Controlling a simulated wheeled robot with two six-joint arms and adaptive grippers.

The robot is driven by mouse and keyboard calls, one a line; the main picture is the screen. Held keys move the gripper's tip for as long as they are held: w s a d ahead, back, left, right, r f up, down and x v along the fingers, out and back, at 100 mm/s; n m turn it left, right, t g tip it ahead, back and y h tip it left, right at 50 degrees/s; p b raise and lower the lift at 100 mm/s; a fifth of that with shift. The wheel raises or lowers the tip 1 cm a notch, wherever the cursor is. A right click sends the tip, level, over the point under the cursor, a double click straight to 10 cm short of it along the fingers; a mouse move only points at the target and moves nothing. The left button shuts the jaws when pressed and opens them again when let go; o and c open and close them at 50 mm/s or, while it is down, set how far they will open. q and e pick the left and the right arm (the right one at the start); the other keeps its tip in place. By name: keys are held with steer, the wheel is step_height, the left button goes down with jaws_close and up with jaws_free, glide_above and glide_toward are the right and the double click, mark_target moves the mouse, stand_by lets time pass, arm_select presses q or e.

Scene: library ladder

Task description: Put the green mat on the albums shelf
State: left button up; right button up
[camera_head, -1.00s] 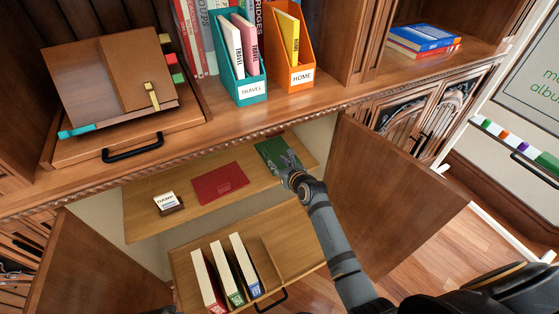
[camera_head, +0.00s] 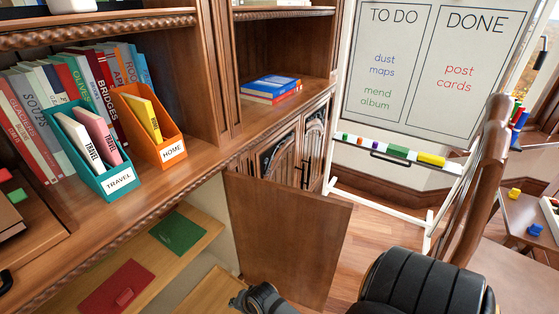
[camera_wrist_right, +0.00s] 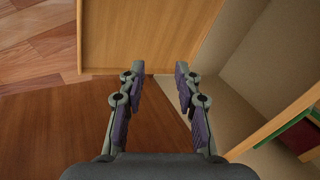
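The green mat (camera_head: 178,231) lies flat on the light wooden shelf (camera_head: 150,284) inside the open cabinet. A red mat (camera_head: 117,289) lies on the same shelf, to its left and nearer. In the right wrist view, green and red edges (camera_wrist_right: 291,133) show at the right border. My right gripper (camera_wrist_right: 155,70) is open, with nothing between its fingers. My left gripper is out of view. No albums label is readable on any shelf.
An open cabinet door (camera_head: 285,240) stands right of the shelf. A light wooden board (camera_wrist_right: 150,35) lies ahead of my right gripper. Blue and red books (camera_head: 271,88) lie on the upper ledge.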

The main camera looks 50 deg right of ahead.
steer(key=s+d+f+n+g, duration=0.2)
steer(key=s+n, duration=0.4)
steer(key=s, duration=0.1)
steer(key=s+d+f+n+g+h, duration=0.1)
steer(key=s+f+n+g, duration=0.1)
steer(key=s+n, duration=0.4)
steer(key=shift+s+d+f+n+h, duration=0.3)
steer(key=shift+s+d+f, duration=0.1)
steer(key=shift+s+f, duration=0.35)
steer(key=shift+r, duration=0.1)
